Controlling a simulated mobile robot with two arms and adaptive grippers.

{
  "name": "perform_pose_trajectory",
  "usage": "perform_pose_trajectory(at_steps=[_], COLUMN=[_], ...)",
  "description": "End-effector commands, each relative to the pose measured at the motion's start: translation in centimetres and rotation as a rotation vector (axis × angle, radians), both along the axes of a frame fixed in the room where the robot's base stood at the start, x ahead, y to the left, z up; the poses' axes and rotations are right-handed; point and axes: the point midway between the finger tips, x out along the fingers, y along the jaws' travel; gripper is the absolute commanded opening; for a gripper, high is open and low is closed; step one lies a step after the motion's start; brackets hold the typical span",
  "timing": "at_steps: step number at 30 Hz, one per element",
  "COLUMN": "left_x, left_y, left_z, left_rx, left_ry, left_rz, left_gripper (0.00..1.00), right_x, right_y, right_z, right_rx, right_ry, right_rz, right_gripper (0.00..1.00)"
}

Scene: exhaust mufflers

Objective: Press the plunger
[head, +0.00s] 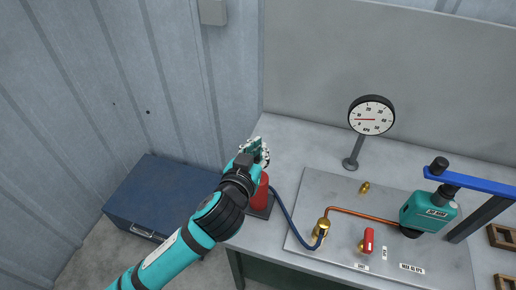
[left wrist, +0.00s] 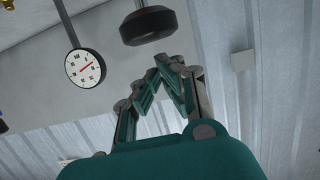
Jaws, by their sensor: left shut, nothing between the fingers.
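My left gripper (head: 259,147) is above a red cylinder (head: 262,192) that stands at the bench's left end and partly hides it. In the left wrist view the picture is upside down; the fingers (left wrist: 168,70) are shut with nothing between them. A black round knob on a grey stem (left wrist: 148,27), apparently the plunger head, is close to the fingertips there, with a visible gap in the picture. In the head view my gripper hides this knob. I cannot tell whether the fingers are above or beside it. My right gripper is not in view.
A blue hose (head: 290,218) runs from the cylinder to a brass fitting (head: 321,230) on a metal plate. A gauge (head: 371,116) stands behind. A red-handled valve (head: 368,240) and a teal unit (head: 428,212) under a blue bar are right. A blue chest (head: 160,195) is on the floor.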

Motion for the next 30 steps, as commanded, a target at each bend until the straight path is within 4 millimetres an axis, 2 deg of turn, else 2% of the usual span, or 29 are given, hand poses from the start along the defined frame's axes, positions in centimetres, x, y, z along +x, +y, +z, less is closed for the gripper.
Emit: perform_pose_trajectory(at_steps=[4,14,17,21,24,30], left_x=[0.0,-0.1,-0.1,-0.1,-0.1,-0.1], left_y=[0.0,0.0,0.0,0.0,0.0,0.0], left_z=[-0.8,-1.0,-2.2,-5.1,-6.4,-6.7], left_rx=[0.001,0.001,-0.002,-0.002,-0.001,0.001], left_ry=[0.001,0.000,0.004,0.006,0.005,0.003], left_rz=[-0.001,0.000,0.001,0.002,0.002,0.000], left_gripper=[0.00,0.00,0.00,0.00,0.00,0.00], right_x=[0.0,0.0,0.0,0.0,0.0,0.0], right_y=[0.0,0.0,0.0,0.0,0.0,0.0], right_z=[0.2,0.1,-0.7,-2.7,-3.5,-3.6], right_rx=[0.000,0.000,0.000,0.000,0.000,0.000], right_ry=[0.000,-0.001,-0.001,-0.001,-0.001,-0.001], right_rz=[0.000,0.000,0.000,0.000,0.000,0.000], right_gripper=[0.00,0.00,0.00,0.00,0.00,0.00])
